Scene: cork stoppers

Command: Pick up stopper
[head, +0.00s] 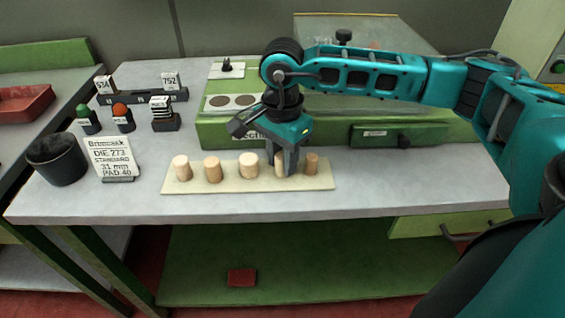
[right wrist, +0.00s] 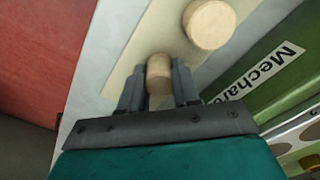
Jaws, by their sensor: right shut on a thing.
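Several cork stoppers stand in a row on a pale board (head: 230,188) at the front of the bench. My right gripper (head: 287,168) points down over the row and is shut on one stopper (head: 279,166), the second from the right. In the right wrist view that held stopper (right wrist: 159,75) sits between the two fingers (right wrist: 160,85). Another stopper (right wrist: 209,24) is beside it. The rightmost stopper (head: 312,162) stands close to my fingers. I cannot tell whether the held stopper still touches the board. My left gripper is not in view.
A green machine base (head: 330,135) lies behind the board. To the left are a white sign (head: 112,155), a dark cup (head: 57,160) and small stamps with green (head: 84,112) and orange (head: 120,110) knobs. The bench (head: 420,185) is clear at right.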

